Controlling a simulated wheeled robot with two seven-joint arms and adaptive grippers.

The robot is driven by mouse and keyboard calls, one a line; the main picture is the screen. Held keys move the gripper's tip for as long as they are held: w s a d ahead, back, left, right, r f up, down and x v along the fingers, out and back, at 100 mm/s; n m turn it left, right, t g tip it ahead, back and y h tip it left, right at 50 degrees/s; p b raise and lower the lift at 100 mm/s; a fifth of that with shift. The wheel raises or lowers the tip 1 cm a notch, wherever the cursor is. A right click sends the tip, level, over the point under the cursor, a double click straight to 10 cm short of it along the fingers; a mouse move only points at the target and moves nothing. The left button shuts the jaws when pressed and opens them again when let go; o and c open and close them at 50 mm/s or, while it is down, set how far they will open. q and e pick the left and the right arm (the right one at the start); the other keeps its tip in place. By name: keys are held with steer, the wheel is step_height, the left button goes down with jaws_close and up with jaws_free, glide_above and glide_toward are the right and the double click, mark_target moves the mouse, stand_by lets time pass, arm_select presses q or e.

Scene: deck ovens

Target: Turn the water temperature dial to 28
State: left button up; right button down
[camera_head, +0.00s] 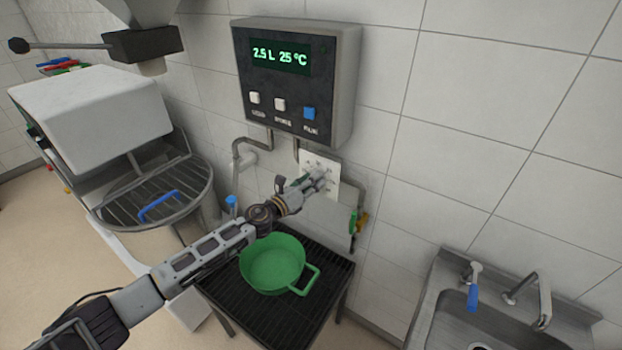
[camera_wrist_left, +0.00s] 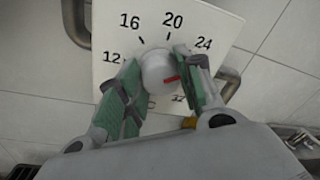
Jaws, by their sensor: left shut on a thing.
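The water temperature dial is a round grey knob (camera_wrist_left: 158,70) with a red pointer, on a white plate (camera_wrist_left: 118,22) marked 12, 16, 20 and 24; lower numbers are partly hidden. The red pointer aims to the right, a little past the 24 side. My left gripper (camera_wrist_left: 157,76) is shut on the knob, with a green-padded finger on each side. In the head view the left gripper (camera_head: 322,178) reaches the wall plate (camera_head: 333,163) and hides the knob. The display (camera_head: 280,57) above reads 2.5 L and 25 °C. My right gripper is not in view.
The control box (camera_head: 345,90) with white and blue buttons hangs above the plate, with pipes below it. A green pot (camera_head: 272,264) stands on a black slatted stand (camera_head: 330,265) under my left arm. A mixer (camera_head: 95,105) is at left, a sink (camera_head: 445,300) at lower right.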

arm_select(q)
steer(key=shift+r+m+y+p, duration=0.1)
steer(key=shift+m+y+p, duration=0.1)
steer(key=shift+m+p, duration=1)
steer(key=shift+r+m+y+p, duration=0.15)
steer(key=shift+m+p, duration=0.45)
steer(key=shift+m, duration=1.2)
steer(key=shift+f, duration=0.15)
steer(key=o, duration=1)
steer(key=shift+w+d+f, duration=0.1)
steer(key=shift+o, duration=0.2)
steer(key=v, duration=1.2)
steer(key=shift+d, duration=0.1)
